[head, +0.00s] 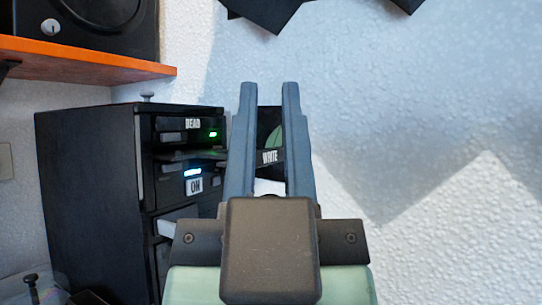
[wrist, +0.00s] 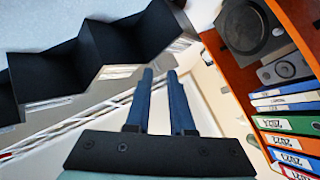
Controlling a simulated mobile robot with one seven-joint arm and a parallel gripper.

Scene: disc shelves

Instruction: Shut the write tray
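The write tray (head: 270,157) sticks out to the right from the black disc tower (head: 85,190) in the head view. Its front carries a WRITE label and shows between my gripper's fingers. A dark surface with a greenish curved patch shows above the label; I cannot tell exactly what it is. My gripper (head: 268,88) is open, its two fingers apart with nothing visibly held. The left finger hides part of the tray. I cannot tell whether the fingers touch it. In the wrist view my gripper (wrist: 160,72) is also open, and the tray is not visible.
The tower's READ drive (head: 192,124) has a green light above the tray; an ON label (head: 195,186) sits below. An orange shelf (head: 80,58) with a speaker juts out at upper left. Binders (wrist: 285,124) fill shelves in the wrist view. White textured wall (head: 440,130) lies right.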

